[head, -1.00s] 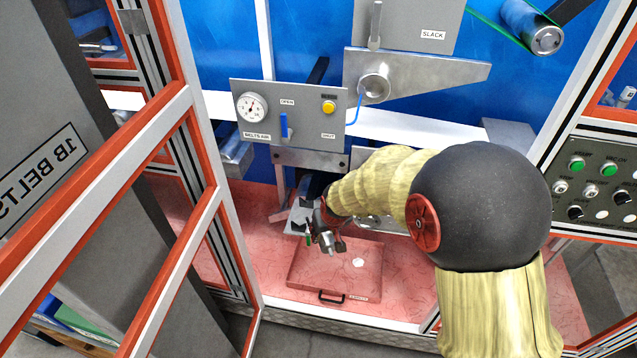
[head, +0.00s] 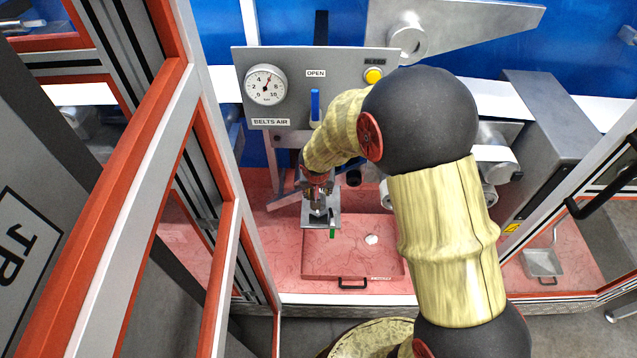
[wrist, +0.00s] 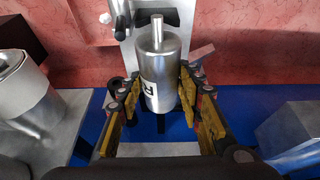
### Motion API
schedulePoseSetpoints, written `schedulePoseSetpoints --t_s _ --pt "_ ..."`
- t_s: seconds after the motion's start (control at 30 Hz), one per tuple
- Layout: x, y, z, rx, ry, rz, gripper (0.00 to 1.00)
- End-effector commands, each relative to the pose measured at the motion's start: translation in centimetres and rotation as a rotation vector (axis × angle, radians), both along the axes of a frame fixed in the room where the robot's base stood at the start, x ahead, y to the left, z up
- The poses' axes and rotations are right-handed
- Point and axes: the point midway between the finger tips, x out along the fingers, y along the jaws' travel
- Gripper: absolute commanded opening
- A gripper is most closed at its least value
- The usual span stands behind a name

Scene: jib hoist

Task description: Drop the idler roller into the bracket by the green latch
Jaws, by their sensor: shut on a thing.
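The idler roller (wrist: 162,80) is a shiny metal cylinder with a thin end shaft and a dark letter on a white label. In the wrist view my gripper (wrist: 162,100) is shut on it, with a yellow-padded finger on each side. In the head view my gripper (head: 318,208) points down over a small grey plate, which looks like the bracket (head: 308,222). The green latch (head: 332,234) shows at the plate's front edge. The roller is mostly hidden by my gripper there. I cannot tell whether the roller touches the bracket.
A red tray (head: 350,262) with a black handle and a white scrap lies just in front. The gauge panel (head: 300,85) with a blue lever and yellow button stands behind. An open red-framed door (head: 180,130) is at left; a grey housing (head: 555,125) is at right.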

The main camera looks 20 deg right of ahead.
Motion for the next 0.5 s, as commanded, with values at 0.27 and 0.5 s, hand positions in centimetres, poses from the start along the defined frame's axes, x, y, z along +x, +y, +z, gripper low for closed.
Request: schedulePoseSetpoints --t_s 0.27,0.5 --pt "0.6 -0.2 -0.6 0.005 -0.016 -0.010 0.00" --pt "0.6 -0.2 -1.6 0.005 -0.015 -0.009 0.00"
